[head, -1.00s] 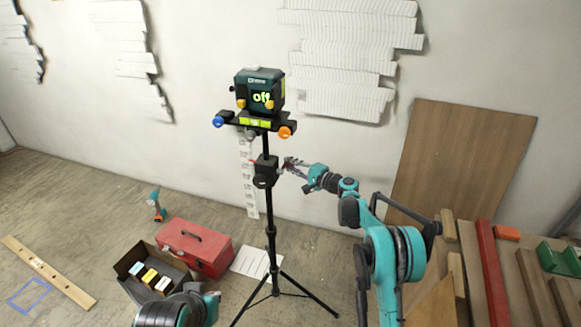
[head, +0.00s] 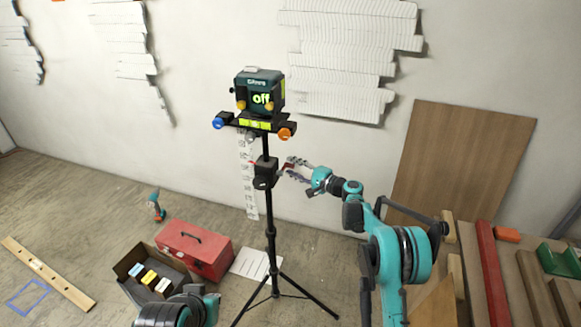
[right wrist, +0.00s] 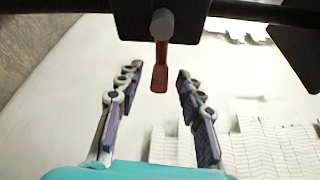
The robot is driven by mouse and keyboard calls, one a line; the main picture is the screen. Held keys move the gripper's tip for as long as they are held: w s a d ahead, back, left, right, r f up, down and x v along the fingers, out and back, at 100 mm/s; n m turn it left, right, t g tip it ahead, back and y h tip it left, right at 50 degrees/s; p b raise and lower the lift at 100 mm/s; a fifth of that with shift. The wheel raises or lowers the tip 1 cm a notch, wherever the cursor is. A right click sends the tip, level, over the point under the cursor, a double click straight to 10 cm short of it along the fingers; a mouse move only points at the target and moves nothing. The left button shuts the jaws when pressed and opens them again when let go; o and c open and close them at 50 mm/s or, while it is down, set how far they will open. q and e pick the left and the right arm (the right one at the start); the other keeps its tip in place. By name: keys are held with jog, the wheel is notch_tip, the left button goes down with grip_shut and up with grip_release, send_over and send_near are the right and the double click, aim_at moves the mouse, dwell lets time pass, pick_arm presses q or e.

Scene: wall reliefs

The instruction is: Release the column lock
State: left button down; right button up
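The column lock is a black block (head: 265,172) on the tripod's dark column (head: 269,215), with a small red lever (right wrist: 160,75) on its side. In the right wrist view the lever hangs down from a grey pivot at the top. My right gripper (head: 288,170) is just right of the lock in the head view. Its purple-padded fingers (right wrist: 156,82) are spread, with the lever's tip between them and gaps on both sides. My left gripper (head: 212,301) is low in the head view, away from the column; its fingers are not clear.
A red toolbox (head: 196,252) and an open box (head: 135,262) stand on the floor at left. The wall behind carries white reliefs (head: 345,60).

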jog(key=v, duration=1)
jog(key=shift+s, duration=0.15)
jog(key=shift+d, duration=0.1)
jog(key=shift+r, duration=0.1)
jog(key=s+r+n+g+h, duration=0.2)
jog(key=s+r+n+h, duration=0.1)
jog(key=s, duration=0.7)
jog(key=s+r+n+g+h, duration=0.1)
jog(key=s+r+n+h, duration=0.2)
jog(key=s, duration=0.8)
jog(key=s+d+f+n+h, duration=0.2)
jog(key=s+d+h, duration=0.1)
jog(key=s, duration=0.8)
jog(key=s+d+f+n+h, duration=0.2)
jog(key=s+d, duration=0.4)
jog(key=s, duration=0.6)
jog(key=shift+s+d+f+g+h, duration=0.2)
jog(key=shift+f+g+h, duration=0.2)
jog(key=shift+f+h, duration=0.5)
